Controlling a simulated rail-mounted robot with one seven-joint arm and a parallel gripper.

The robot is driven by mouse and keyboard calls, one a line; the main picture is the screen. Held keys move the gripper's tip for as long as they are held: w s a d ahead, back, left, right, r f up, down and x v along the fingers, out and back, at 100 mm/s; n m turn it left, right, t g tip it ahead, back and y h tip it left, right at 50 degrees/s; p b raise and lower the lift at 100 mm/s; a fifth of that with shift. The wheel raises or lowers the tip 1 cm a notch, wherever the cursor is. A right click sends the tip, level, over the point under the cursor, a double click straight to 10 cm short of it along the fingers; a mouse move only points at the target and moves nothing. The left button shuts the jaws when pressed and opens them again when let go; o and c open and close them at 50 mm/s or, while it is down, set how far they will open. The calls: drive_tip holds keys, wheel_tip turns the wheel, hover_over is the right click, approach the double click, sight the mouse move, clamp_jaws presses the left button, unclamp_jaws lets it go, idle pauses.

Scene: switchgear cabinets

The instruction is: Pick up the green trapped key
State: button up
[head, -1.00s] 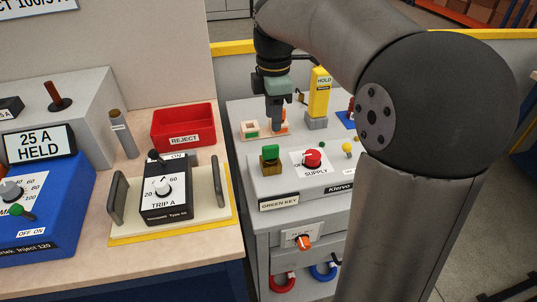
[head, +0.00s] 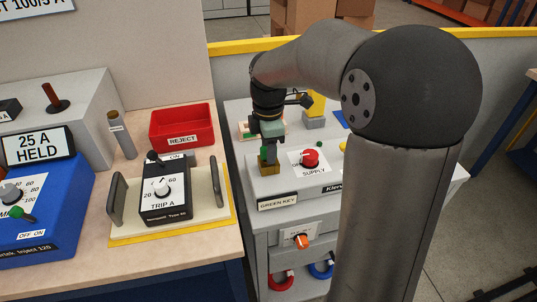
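The green key shows only as a sliver of green (head: 264,153) at the left of my gripper's fingers. It stands in a brass lock block (head: 270,169) on top of the grey cabinet, above the "GREEN KEY" label (head: 278,202). My gripper (head: 269,155) points down directly over the lock block, with its fingers at the key's height. The fingers cover most of the key. I cannot tell whether they are open or closed on it.
The red supply switch (head: 310,157) sits just right of the lock block. A yellow "HOLD" block (head: 315,105) stands behind, partly hidden by my arm. On the left bench are a red reject tray (head: 181,127) and a black trip unit (head: 165,191).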

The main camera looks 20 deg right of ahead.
clamp_jaws()
drive_tip(key=shift+r, duration=0.15)
